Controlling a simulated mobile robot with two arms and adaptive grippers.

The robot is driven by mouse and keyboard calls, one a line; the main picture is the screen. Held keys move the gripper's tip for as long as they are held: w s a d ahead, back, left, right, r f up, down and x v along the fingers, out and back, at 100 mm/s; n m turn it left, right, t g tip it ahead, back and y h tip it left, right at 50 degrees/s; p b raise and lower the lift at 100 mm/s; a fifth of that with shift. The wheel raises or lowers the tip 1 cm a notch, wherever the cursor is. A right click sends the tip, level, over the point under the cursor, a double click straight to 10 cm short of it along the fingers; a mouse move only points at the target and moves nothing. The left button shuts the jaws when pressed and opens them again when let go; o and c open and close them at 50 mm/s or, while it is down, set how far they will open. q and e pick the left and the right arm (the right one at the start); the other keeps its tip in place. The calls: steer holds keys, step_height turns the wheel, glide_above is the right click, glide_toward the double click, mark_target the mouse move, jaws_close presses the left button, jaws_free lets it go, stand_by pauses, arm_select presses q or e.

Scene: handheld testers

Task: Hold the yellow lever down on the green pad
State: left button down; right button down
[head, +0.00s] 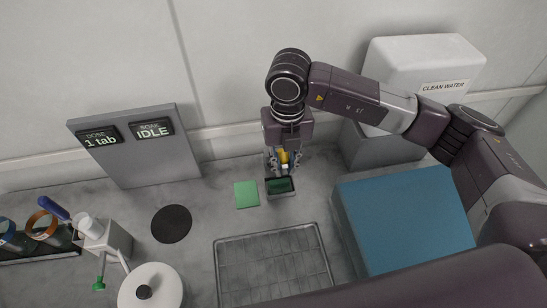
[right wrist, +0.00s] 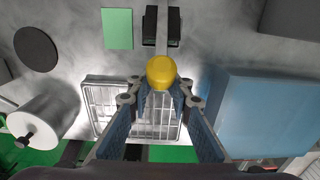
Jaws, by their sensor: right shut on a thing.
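The yellow lever (head: 284,156) is between the fingers of my right gripper (head: 283,166), above the counter. In the right wrist view its round yellow knob (right wrist: 161,72) is at the fingertips, and a grey bar runs from it toward a small dark box (right wrist: 148,24). The gripper is shut on the lever. The dark box also shows in the head view, with a dark green top (head: 280,186) just below the gripper. The flat light green pad (head: 246,194) lies bare on the counter, left of the box and apart from it. My left gripper is not in view.
A wire rack (head: 272,262) lies in front of the box. A blue block (head: 405,222) stands right, a white CLEAN WATER tank (head: 420,62) behind. A black disc (head: 171,223), white lidded pot (head: 150,287) and grey display panel (head: 135,165) stand left. The counter around the pad is clear.

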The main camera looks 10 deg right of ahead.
steer(key=shift+w+r, duration=0.25)
steer(key=shift+r, duration=0.15)
steer(key=shift+w, duration=0.1)
steer(key=shift+w+r+b, duration=0.15)
steer(key=shift+w+r, duration=0.15)
steer(key=shift+w, duration=0.5)
steer(key=shift+w+r+b, duration=0.15)
steer(key=shift+w+r, duration=0.2)
steer(key=shift+w, duration=0.4)
steer(key=shift+w+r+b, duration=0.15)
steer(key=shift+w+r, duration=0.15)
steer(key=shift+w, duration=0.5)
steer(key=shift+w+r, duration=0.3)
steer(key=shift+r, duration=0.05)
steer(key=c, duration=1.8)
jaws_free()
steer(key=shift+w+f, duration=0.15)
steer(key=o, duration=1.2)
steer(key=shift+f, duration=0.1)
steer(key=shift+o, duration=0.2)
steer(key=shift+s, duration=0.2)
